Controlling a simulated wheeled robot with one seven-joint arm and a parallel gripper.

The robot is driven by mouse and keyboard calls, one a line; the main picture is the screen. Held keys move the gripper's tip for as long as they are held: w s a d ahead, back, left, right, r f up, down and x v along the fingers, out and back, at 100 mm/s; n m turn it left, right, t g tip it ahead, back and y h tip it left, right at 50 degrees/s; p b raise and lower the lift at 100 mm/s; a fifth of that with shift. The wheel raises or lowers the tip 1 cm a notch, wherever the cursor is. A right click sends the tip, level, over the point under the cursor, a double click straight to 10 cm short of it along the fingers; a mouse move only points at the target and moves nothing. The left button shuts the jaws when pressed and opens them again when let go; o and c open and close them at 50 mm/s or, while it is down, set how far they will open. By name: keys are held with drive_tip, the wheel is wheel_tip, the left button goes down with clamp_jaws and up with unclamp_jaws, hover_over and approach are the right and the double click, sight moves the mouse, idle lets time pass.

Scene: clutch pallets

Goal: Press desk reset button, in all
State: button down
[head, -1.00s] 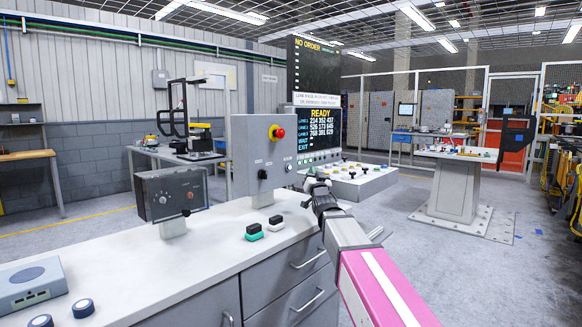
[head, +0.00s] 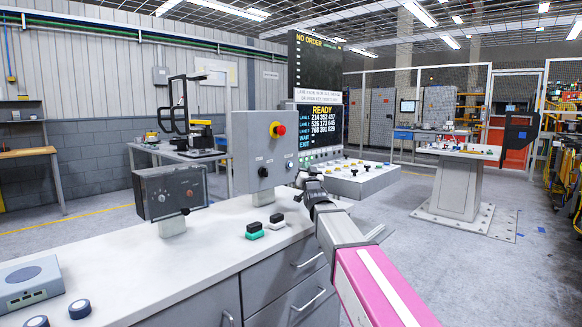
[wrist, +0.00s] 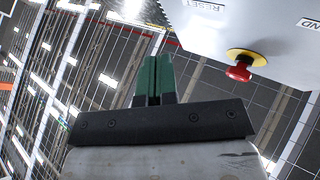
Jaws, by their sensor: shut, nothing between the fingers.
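A grey upright control box (head: 246,145) stands on the white desk and carries a red mushroom button (head: 278,130) on a yellow ring. Small dark controls (head: 262,171) sit lower on its face. In the wrist view, the same kind of red button (wrist: 240,70) shows at the upper right on a pale panel (wrist: 255,25) lettered RESET. The reset button itself cannot be made out there. My gripper (head: 304,178) is just right of the box, apart from its face. In the wrist view my gripper (wrist: 153,78) has its green fingertips together, empty.
A display (head: 320,125) reading READY stands behind the box, with a sloped button console (head: 355,180) right of it. A dark box with knobs (head: 170,192) stands at left. Two small rocker-like pieces (head: 254,230) lie on the desk (head: 150,265).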

sight(290, 165)
drive_tip(key=shift+w+a, duration=0.7)
drive_tip(key=shift+a, duration=0.2)
drive_tip(key=shift+w+a, duration=0.65)
drive_tip(key=shift+a, duration=0.25)
idle(0.8)
drive_tip(key=shift+w+a, duration=0.25)
drive_tip(key=shift+a, duration=0.05)
drive_tip(key=shift+w+a, duration=0.3)
drive_tip(key=shift+a, duration=0.1)
idle(0.9)
drive_tip(key=shift+d, duration=0.1)
drive_tip(key=shift+s+d, duration=0.55)
drive_tip(key=shift+d, duration=0.05)
drive_tip(key=shift+s+d, duration=0.1)
